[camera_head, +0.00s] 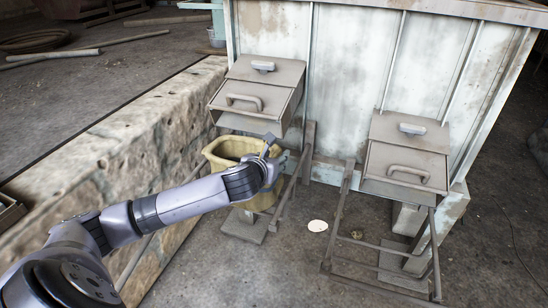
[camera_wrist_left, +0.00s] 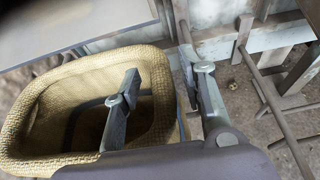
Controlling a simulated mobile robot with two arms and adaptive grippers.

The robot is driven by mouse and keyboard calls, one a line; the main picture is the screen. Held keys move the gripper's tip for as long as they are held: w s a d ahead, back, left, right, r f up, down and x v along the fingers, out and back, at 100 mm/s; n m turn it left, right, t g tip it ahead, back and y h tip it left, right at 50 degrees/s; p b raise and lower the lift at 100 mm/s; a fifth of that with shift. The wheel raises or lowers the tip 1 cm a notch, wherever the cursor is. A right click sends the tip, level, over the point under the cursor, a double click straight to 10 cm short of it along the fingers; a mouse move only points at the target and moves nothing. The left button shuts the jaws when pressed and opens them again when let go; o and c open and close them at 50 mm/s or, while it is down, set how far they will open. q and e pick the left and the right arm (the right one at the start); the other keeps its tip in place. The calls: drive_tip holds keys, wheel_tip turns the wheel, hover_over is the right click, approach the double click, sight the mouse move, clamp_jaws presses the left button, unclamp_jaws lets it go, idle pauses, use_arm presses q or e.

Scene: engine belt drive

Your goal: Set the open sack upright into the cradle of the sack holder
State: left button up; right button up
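The open sack (camera_head: 226,146), woven and yellow-tan, stands roughly upright with its mouth up below the left chute. It is at the left metal frame holder (camera_head: 293,188); the arm and sack hide how its base is seated. My left gripper (camera_head: 272,146) is at the sack's right rim. In the left wrist view, the sack's rim (camera_wrist_left: 30,110) fills the left side. My left gripper (camera_wrist_left: 160,75) straddles the right wall, one finger inside the mouth and one outside, with a visible gap between the fingers. My right gripper is out of view.
A second, empty frame holder (camera_head: 385,245) stands below the right chute (camera_head: 405,160). A pale machine wall (camera_head: 345,70) rises behind. A stone ledge (camera_head: 130,150) runs along the left.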

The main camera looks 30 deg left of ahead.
use_arm(q)
drive_tip(key=shift+r, duration=0.1)
